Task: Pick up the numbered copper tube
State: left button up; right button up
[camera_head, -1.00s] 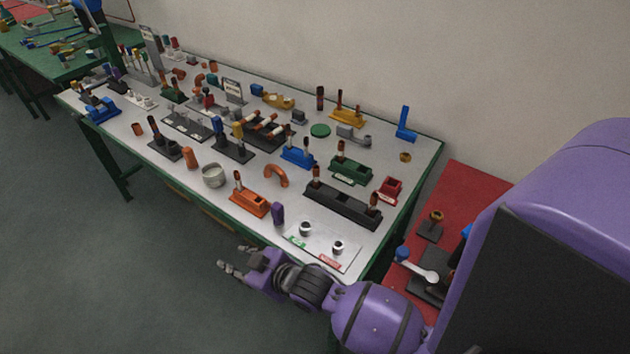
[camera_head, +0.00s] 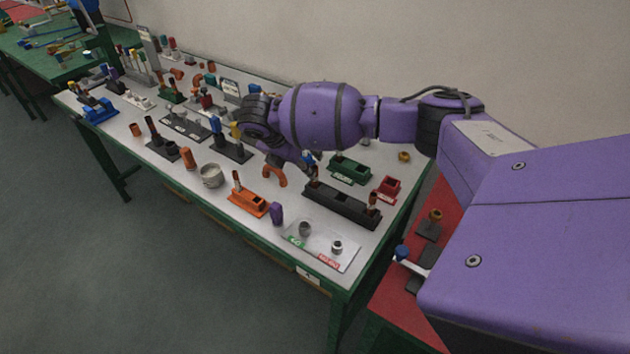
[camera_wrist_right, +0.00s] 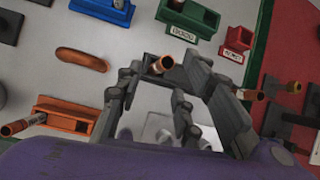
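Several copper tubes with dark and white bands stand in coloured holders; I cannot read a number on any of them. One tube (camera_wrist_right: 160,65) at an end of the long black holder (camera_head: 342,205) shows between the fingers of my right gripper (camera_wrist_right: 158,95) in the wrist view. The gripper is open there, and contact is not clear. In the head view my right gripper (camera_head: 306,164) hangs over the holder's left end, hiding part of that tube. A second tube (camera_head: 373,200) stands at the holder's right end. Another tube (camera_head: 237,180) stands in the orange holder (camera_head: 248,204). My left gripper is out of view.
A white plate (camera_head: 345,254) with two round sockets lies at the near table corner. A green holder (camera_head: 350,169), a red holder (camera_head: 389,187) and an orange curved pipe (camera_head: 274,174) are close by. More fixtures crowd the table's left part. A red table (camera_head: 386,301) adjoins on the right.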

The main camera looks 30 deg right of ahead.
aim_at(315, 180)
jog(key=shift+s+d+f, duration=0.1)
jog(key=shift+d+f, duration=0.1)
jog(key=shift+f, duration=0.05)
jog(key=x, duration=0.7)
jog(key=shift+s+a+f, duration=0.2)
jog(key=shift+s, duration=0.05)
jog(key=shift+r, duration=0.1)
grip_shut()
